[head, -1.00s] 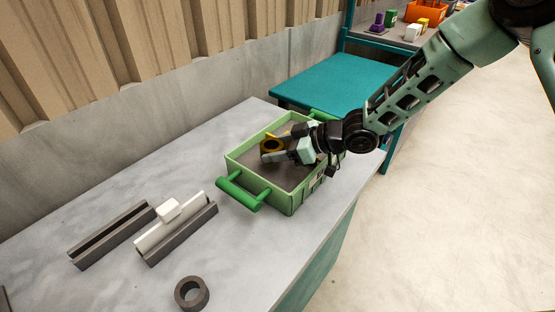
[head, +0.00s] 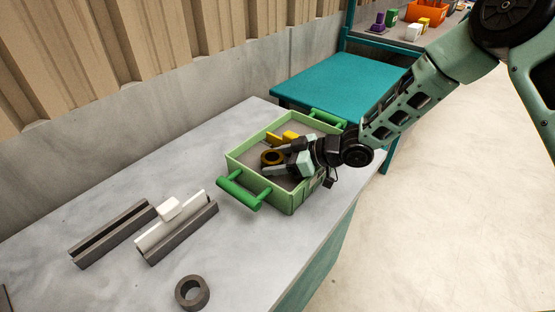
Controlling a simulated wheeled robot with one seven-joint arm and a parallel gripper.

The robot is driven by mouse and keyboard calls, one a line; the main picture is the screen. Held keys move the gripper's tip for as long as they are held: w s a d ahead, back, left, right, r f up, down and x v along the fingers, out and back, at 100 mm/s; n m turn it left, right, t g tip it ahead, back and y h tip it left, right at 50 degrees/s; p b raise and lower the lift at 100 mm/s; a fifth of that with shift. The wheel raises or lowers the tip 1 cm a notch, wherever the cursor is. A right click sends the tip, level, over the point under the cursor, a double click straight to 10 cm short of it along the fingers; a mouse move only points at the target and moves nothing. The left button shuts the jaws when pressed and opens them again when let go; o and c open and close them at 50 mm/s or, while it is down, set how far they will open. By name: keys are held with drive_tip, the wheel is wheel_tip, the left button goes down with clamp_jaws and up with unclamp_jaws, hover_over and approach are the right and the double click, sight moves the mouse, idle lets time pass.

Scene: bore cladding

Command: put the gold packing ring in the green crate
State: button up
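The green crate (head: 238,172) stands on the grey bench with its green handles at the near left and far right ends. The gold packing ring (head: 272,157) is inside the crate's walls, low over or on its floor; I cannot tell if it touches the floor. My gripper (head: 275,161) reaches into the crate from the right. Its fingers lie on either side of the ring and appear shut on it. Part of the ring and the crate's right wall are hidden by my gripper.
Yellow pieces (head: 283,138) lie in the crate behind the ring. A grey ring (head: 192,293), a grooved grey block (head: 112,234) and another block with a white piece (head: 170,231) are on the bench. A teal table (head: 340,84) stands behind.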

drive_tip(key=shift+r, duration=0.15)
drive_tip(key=shift+h, duration=0.6)
drive_tip(key=v, duration=1.1)
drive_tip(key=shift+d+r, duration=0.15)
drive_tip(key=shift+d, duration=0.25)
drive_tip(key=s+d+r+m+g+h, duration=0.1)
drive_tip(key=s+r+m+h, duration=0.1)
drive_tip(key=s, duration=0.7)
drive_tip(key=s+d+r+m+g+h, duration=0.1)
drive_tip(key=s+r+h, duration=0.3)
drive_tip(key=s, duration=0.6)
drive_tip(key=s+d+r+m+g+h, duration=0.1)
drive_tip(key=s+d+r+m+h, duration=0.1)
drive_tip(key=s, duration=0.8)
drive_tip(key=d+m+h, duration=0.1)
drive_tip(key=m+h, duration=0.1)
drive_tip(key=shift+s+d+r+g+h, duration=0.2)
drive_tip(key=shift+s+r+g+h, duration=0.1)
drive_tip(key=shift+r, duration=0.1)
drive_tip(key=shift+w+r, duration=0.1)
drive_tip(key=shift+r, duration=0.15)
